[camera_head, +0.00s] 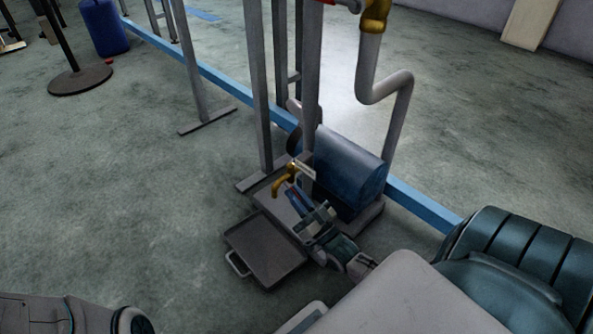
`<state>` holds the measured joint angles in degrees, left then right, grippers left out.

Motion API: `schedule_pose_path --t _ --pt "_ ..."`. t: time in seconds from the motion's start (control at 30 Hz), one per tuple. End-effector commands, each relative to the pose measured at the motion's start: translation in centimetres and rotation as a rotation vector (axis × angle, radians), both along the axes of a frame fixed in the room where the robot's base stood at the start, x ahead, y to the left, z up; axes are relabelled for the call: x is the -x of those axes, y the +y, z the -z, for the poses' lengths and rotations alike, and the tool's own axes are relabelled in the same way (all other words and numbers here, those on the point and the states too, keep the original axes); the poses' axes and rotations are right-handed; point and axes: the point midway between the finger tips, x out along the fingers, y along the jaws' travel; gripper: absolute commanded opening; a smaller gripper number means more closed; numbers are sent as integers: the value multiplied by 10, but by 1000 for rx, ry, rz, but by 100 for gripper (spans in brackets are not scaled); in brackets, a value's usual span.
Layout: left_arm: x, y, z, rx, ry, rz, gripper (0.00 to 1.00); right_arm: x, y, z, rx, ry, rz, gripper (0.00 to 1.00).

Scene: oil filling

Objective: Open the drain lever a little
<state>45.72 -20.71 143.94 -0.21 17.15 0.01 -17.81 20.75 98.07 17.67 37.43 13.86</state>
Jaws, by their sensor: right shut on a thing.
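A brass drain tap (283,182) sticks out low on the grey frame, its spout bent down. My right gripper (297,196) reaches in from the lower right, with its fingertips right at the tap. It is shut on the drain lever at the tap. The lever is small and largely hidden by the fingers, so its exact angle cannot be told. A dark square tray (262,255) with a handle lies on the floor in front of and below the tap. Of my left arm only a part shows at the lower left; its gripper is out of view.
A blue cylinder (346,165) lies behind my right gripper, close to it. Grey posts (257,80) rise beside the tap. A grey pipe with a brass fitting (374,18) comes down at the upper right. The floor left of the tray is clear.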

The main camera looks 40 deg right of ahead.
Motion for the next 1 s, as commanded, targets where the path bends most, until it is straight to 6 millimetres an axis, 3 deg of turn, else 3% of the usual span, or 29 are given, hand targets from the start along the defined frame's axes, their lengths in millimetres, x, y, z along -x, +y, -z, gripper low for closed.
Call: schedule_pose_path --t 0.2,0.23,0.33,0.67,0.77,1.0 --pt "-1 0 -1 -1 2 0 0 0 0 0 0 3 0 0" --pt "-1 0 -1 -1 2 1 0 0 0 0 0 3 0 14" --pt "-1 0 -1 -1 2 1 0 0 0 0 0 3 0 34" --pt "-1 0 -3 -1 2 1 0 2 0 1 0 4 0 34" --pt "-1 0 -9 -1 1 1 0 11 -1 4 -1 8 1 34" --pt "0 0 -30 0 -1 -2 0 53 -4 24 0 9 1 34"
